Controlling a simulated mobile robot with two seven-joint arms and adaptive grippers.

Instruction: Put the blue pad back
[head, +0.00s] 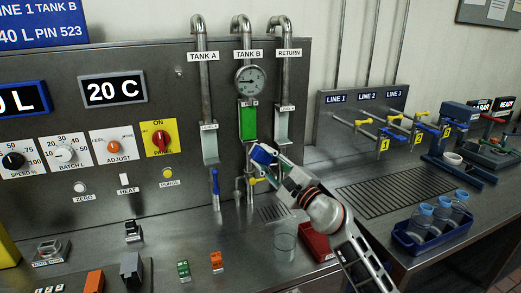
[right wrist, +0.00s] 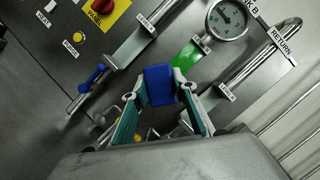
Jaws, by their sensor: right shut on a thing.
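The blue pad (right wrist: 160,86) is a small blue block between the two fingertips of my right gripper (right wrist: 158,98), which is shut on it. In the head view the pad (head: 262,154) shows at the tip of my right gripper (head: 266,160), in front of the panel just below the green tank B gauge. I cannot tell from these views whether the pad touches anything behind it. The place where the pad belongs is not clear to me. My left gripper is not in view.
A blue-handled valve (head: 215,182) and a yellow-handled valve (head: 257,180) are close to the gripper. A clear beaker (head: 285,240) and a red tray (head: 316,243) stand below it. Small green (head: 183,268) and orange (head: 216,261) blocks stand on the front counter.

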